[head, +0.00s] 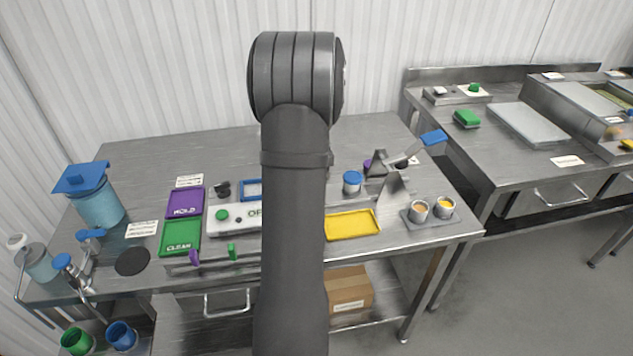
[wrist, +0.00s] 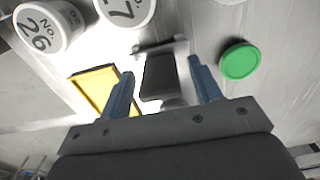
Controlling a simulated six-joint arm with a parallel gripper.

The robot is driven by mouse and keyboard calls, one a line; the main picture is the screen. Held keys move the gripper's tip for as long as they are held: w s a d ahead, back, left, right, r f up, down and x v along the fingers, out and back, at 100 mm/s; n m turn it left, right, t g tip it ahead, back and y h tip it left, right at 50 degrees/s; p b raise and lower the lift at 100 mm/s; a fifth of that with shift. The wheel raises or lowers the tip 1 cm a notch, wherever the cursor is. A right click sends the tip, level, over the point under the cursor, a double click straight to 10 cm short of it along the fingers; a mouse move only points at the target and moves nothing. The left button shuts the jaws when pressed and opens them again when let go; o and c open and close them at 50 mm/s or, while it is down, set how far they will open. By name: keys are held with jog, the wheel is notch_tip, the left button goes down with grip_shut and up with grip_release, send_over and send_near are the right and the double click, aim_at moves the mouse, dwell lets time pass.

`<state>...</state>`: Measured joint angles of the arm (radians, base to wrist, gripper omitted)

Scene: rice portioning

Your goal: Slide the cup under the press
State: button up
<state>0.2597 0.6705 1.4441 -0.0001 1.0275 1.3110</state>
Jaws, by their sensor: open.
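Two small cups with orange contents, a left cup (head: 419,211) and a right cup (head: 444,207), stand on a grey tray (head: 431,223) at the right of the bench. A grey metal stand (head: 393,187) with a lever and blue handle (head: 434,137), which looks like the press, is just behind and left of them. In the wrist view my gripper (wrist: 163,82) is open, with a dark block (wrist: 160,76) showing between its fingers; I cannot tell what it is. White containers marked 26 (wrist: 42,32) and 27 (wrist: 124,10) are beyond the left finger. My arm hides the bench middle in the head view.
A yellow tray (head: 352,224) lies left of the cups, with a blue-lidded container (head: 352,181) behind it. Purple (head: 184,202) and green (head: 180,237) trays and a blue-lidded jug (head: 97,207) are at the left. A round green thing (wrist: 238,61) is right of my gripper.

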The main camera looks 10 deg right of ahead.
grip_shut()
send_over(364, 188)
jog(key=shift+s, duration=0.1)
jog(key=shift+r, duration=0.1)
grip_release()
jog(key=shift+d, duration=0.1)
